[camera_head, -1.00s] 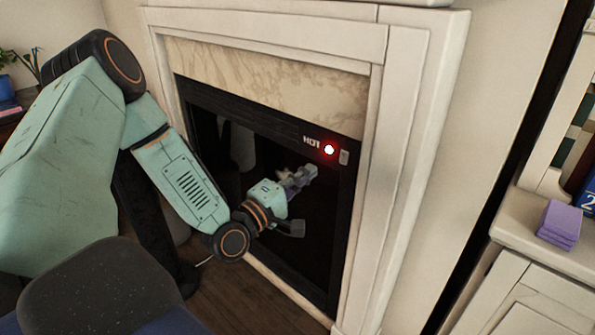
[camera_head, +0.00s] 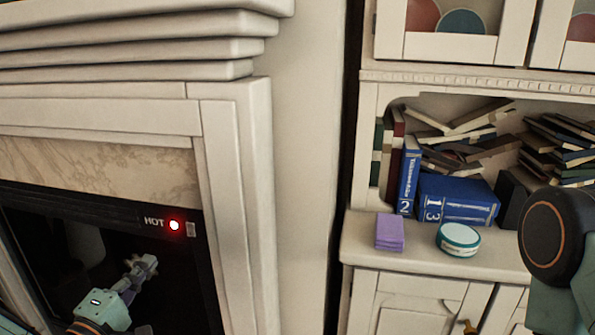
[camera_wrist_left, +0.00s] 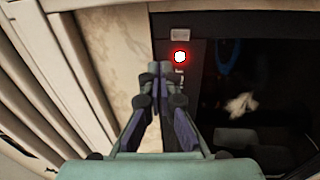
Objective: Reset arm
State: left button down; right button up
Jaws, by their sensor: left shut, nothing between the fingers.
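My left gripper (camera_head: 143,268) is at the lower left of the head view, in front of the dark fireplace panel (camera_head: 90,250). It is shut and empty, its fingertips a little below the glowing red light (camera_head: 174,225) beside the word HOT. In the left wrist view the gripper (camera_wrist_left: 160,68) points at the panel's edge, with its fingertips close to the red light (camera_wrist_left: 180,57). I cannot tell whether they touch the panel. Part of my right arm (camera_head: 560,245) shows at the right edge of the head view; its gripper is out of view.
The pale fireplace surround (camera_head: 235,200) stands right beside the left gripper. To the right, a white cabinet (camera_head: 365,250) holds purple pads (camera_head: 390,232), a round teal-edged tin (camera_head: 458,238), blue books (camera_head: 455,200) and several stacked books.

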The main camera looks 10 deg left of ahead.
pick_arm(q)
jog(key=s+d+f+m+g, duration=0.4)
jog(key=f+g, duration=0.1)
jog(key=f, duration=0.3)
jog(key=s+d+f+m+g, duration=0.3)
jog(key=f+m+g, duration=0.15)
jog(key=f, duration=0.35)
jog(key=s+d+f+m+g, duration=0.2)
jog(key=s+f+g, duration=0.1)
jog(key=s, duration=0.5)
jog(key=s+d+f+m+g+y, duration=0.1)
jog(key=s+d+f+m+g, duration=0.1)
jog(key=s, duration=0.6)
jog(key=s+d+f+m+g, duration=0.2)
jog(key=s+f+m+g, duration=0.1)
jog(key=s, duration=0.5)
jog(key=shift+s+d+f+g+y, duration=0.15)
jog(key=shift+f+g+y, duration=0.25)
jog(key=shift+g, duration=0.45)
